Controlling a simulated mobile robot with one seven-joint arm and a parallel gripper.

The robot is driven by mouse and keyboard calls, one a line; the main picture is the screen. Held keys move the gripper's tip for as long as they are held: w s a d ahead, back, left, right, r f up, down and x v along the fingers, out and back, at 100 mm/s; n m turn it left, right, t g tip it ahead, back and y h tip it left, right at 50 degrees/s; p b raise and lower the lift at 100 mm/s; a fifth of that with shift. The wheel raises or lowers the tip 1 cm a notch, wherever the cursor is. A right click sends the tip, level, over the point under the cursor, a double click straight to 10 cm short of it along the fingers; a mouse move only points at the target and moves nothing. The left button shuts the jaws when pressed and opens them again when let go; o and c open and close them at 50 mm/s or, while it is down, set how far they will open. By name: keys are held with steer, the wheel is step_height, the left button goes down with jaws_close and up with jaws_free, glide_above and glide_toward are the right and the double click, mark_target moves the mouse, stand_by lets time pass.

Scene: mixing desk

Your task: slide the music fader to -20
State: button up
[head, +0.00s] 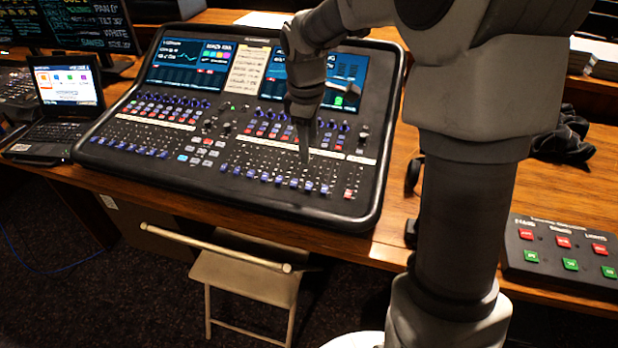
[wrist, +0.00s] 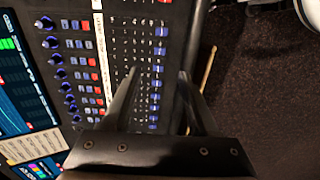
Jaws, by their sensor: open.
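The mixing desk (head: 215,185) stands on the wooden table with its faders along the front. The right bank has a row of blue fader caps (head: 294,184), close to the near end of their slots, and a red cap (head: 348,194) at its right end. The labels are too small to read, so I cannot tell which is the music fader. My gripper (head: 305,158) points down over the right bank. In the wrist view my gripper (wrist: 158,74) is open, its fingers on either side of the blue cap row (wrist: 156,83). Contact cannot be told.
A laptop (head: 62,90) is left of the desk. A button box (head: 565,250) with red and green buttons is at the right. Dark cloth (head: 565,140) lies on the table behind it. A folding chair (head: 245,275) stands in front. Screens and knobs (wrist: 60,75) line the desk's rear.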

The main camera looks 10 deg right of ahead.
mark_target(310, 185)
steer(key=f, duration=0.4)
steer(key=f+b, duration=0.1)
steer(key=f, duration=0.3)
steer(key=w+f, duration=0.1)
steer(key=f, duration=0.3)
steer(key=shift+d+f, duration=0.15)
steer(key=shift+d, duration=0.15)
jaws_close()
stand_by(0.8)
